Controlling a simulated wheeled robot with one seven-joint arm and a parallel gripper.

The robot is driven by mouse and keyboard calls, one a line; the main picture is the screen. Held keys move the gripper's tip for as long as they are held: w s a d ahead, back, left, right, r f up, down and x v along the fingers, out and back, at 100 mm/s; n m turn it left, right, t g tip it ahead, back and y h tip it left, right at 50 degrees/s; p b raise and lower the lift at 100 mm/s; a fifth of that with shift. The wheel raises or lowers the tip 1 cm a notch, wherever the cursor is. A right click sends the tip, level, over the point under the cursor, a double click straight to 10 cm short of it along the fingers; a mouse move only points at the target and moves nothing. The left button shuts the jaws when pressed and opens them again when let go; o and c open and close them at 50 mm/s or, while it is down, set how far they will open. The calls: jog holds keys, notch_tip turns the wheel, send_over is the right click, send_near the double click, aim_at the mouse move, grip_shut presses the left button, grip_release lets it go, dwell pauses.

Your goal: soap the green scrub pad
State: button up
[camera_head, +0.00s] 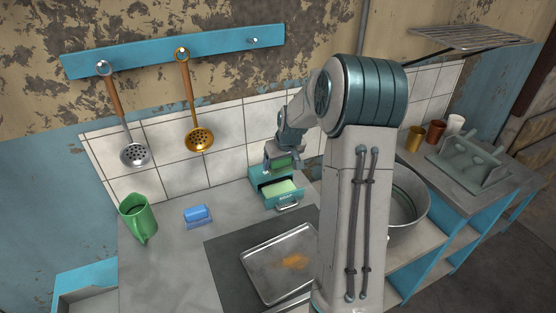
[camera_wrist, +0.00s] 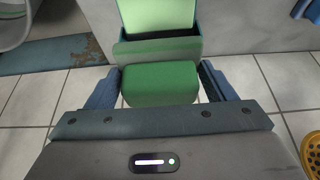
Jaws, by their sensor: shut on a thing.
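My gripper (camera_head: 281,157) is shut on the green scrub pad (camera_head: 284,163). In the wrist view the pad (camera_wrist: 160,84) sits between the two fingers, which flank its left and right sides. A teal soap box (camera_head: 260,181) stands on the counter against the tiled wall, its drawer pulled out. A pale green soap block (camera_head: 281,188) lies in the drawer; it also shows in the wrist view (camera_wrist: 158,17). The pad is above the back of the box, close to the soap and seemingly apart from it.
A metal tray (camera_head: 256,265) with an orange stain lies in front. A large pot (camera_head: 408,205) stands to the right.

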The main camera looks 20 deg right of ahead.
dwell(0.4)
jog(key=b, duration=0.6)
send_near(279, 186)
jog(key=x, duration=0.5)
jog(key=shift+w, duration=0.3)
jog(key=shift+f+b, duration=0.65)
dwell(1.5)
jog(key=shift+r+p, duration=2.1)
jog(key=shift+r, duration=1.5)
